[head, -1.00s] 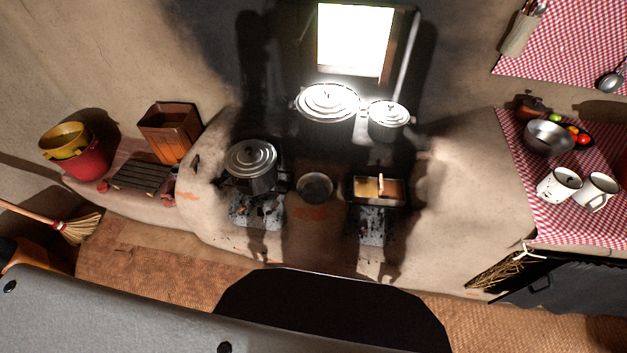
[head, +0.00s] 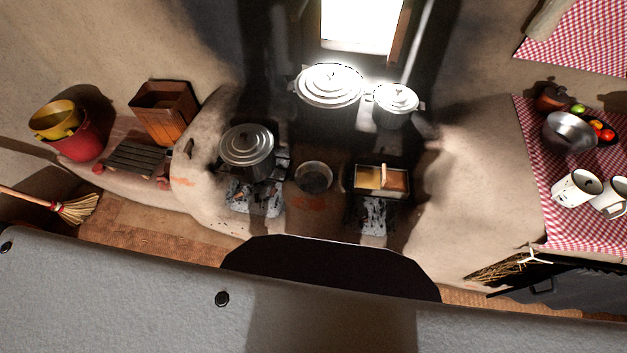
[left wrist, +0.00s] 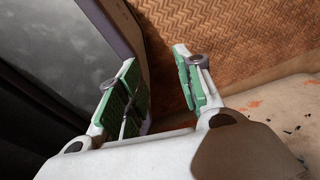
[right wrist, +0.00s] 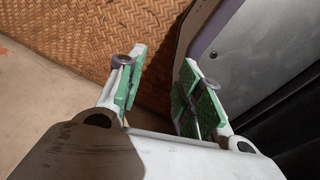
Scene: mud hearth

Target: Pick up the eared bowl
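A small dark round bowl (head: 314,177) sits on the mud hearth between the two fire openings; it looks like the eared bowl, but its ears are too small to make out. A lidded pot (head: 247,148) stands to its left and a rectangular pan (head: 380,180) to its right. My left gripper (left wrist: 156,82) is open and empty in the left wrist view, above the woven floor mat. My right gripper (right wrist: 160,85) is open and empty in the right wrist view, also over the mat. Neither gripper shows in the head view, and both are away from the bowl.
Two lidded pots (head: 330,86) stand at the back under the bright window. A checked table (head: 537,190) at right holds a metal bowl (head: 570,132), mugs and vegetables. A wooden bin (head: 163,112), buckets (head: 75,140) and a broom (head: 76,209) are at left.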

